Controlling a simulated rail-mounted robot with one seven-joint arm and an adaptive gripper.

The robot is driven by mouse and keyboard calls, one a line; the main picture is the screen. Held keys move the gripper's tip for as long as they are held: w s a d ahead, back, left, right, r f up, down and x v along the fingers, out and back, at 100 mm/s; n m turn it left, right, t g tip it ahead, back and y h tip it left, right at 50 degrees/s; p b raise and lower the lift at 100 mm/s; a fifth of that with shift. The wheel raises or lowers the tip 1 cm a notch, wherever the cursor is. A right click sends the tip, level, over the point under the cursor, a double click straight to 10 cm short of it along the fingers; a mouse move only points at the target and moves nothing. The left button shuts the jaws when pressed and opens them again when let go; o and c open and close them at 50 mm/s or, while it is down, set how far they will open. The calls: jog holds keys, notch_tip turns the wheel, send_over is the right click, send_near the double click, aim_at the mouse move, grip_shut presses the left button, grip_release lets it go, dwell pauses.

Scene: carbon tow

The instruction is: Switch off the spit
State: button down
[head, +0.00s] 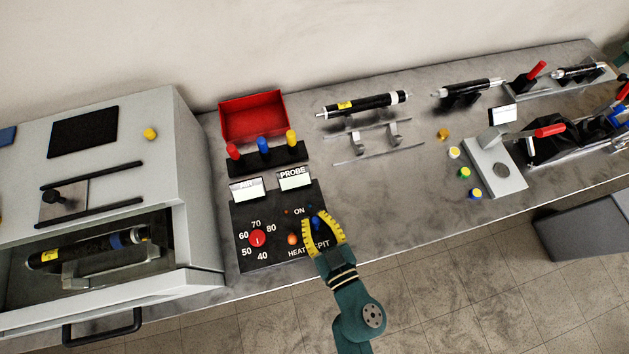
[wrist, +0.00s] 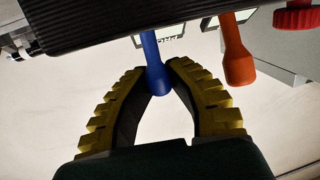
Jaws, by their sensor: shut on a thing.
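The black control panel (head: 275,255) sits at the front of the bench, with the labels HEAT and SPIT, the latter partly covered by my gripper. The blue lever (head: 316,224) stands above the SPIT label. My gripper (head: 318,217) has its yellow-ridged fingers around this lever. In the wrist view the blue lever (wrist: 152,60) reaches down between the fingertips (wrist: 160,75), which are shut on its rounded end. The orange HEAT lever (head: 292,239) is just left of the fingers; it also shows in the wrist view (wrist: 238,60), clear of them.
A red dial (head: 257,238) with numbers is on the panel's left. Behind are two small displays, a rack (head: 267,158) with red, blue and yellow handles, and a red bin (head: 252,117). A grey oven (head: 180,190) stands left. Bare bench lies right of the panel.

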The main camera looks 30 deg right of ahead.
jog(key=f+t+b, duration=0.1)
jog(key=b, duration=0.3)
jog(key=shift+s+b, duration=0.3)
jog(key=shift+a+r+t+b, duration=0.1)
jog(key=shift+r+t+b, duration=0.25)
jog(key=shift+r, duration=0.2)
jog(key=c, duration=1)
grip_release()
jog(key=shift+o, duration=0.2)
jog(key=shift+s, duration=0.1)
jog(key=s+a, duration=0.1)
jog(key=s, duration=1.1)
jog(key=shift+a, duration=0.2)
